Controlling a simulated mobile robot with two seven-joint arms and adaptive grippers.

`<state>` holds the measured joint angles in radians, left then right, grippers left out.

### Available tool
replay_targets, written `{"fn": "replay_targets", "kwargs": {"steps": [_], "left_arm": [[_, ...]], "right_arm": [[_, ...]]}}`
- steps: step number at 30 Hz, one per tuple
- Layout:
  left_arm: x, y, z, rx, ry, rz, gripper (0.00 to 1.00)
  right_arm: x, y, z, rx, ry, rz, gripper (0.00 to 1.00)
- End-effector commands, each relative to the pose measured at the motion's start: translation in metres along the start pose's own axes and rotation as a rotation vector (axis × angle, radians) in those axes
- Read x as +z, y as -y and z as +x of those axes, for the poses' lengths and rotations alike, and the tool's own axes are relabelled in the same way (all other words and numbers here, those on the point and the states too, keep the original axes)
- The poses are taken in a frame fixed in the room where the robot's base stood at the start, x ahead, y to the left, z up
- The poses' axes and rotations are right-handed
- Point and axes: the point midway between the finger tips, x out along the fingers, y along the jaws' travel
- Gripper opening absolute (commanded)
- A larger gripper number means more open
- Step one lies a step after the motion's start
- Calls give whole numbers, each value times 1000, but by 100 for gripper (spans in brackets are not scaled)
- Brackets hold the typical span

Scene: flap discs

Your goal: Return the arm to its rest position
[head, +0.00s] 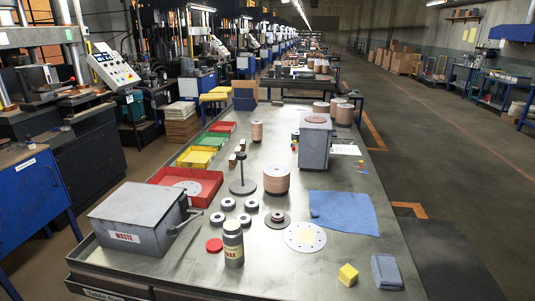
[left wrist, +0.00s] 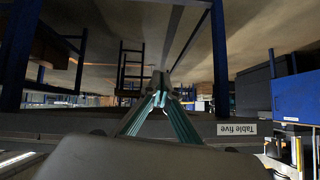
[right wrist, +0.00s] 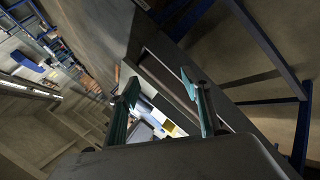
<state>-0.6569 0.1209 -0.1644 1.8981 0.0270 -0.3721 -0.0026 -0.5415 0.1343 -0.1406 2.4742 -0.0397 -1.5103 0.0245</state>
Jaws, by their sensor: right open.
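Neither of my arms shows in the head view. In the left wrist view my left gripper (left wrist: 160,84) is shut, its two green fingers meeting at the tips, with nothing clearly held between them. In the right wrist view my right gripper (right wrist: 163,85) is open and empty, its fingers well apart near the table's edge. The table (head: 255,262) carries a grey waste box (head: 112,225), a red tray (head: 208,190), a spindle stand (head: 242,186), a stack of brown discs (head: 276,180) and a white disc (head: 305,238).
Machines line the left side. The floor aisle (head: 450,140) on the right is clear.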

Motion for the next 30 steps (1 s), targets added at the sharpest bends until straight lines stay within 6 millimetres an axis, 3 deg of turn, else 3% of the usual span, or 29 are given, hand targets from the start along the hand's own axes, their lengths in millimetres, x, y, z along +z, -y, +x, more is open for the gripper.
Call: {"fn": "replay_targets", "kwargs": {"steps": [4, 17, 20, 27, 30], "left_arm": [[0, -1, -1, 1, -1, -2, 0], [8, -13, 19, 12, -31, -9, 0], [14, -14, 26, 13, -36, -7, 0], [33, -21, 45, 25, -52, 5, 0], [39, -28, 50, 36, -54, 4, 0]], "right_arm": [[35, 17, -4, -56, 93, -46, 48], [4, 107, 52, -166, -115, 84, 48], [-1, 138, 66, -205, -172, 133, 48], [-4, 235, 102, -333, -336, 321, 48], [-1, 262, 108, -370, -384, 395, 48]]}}
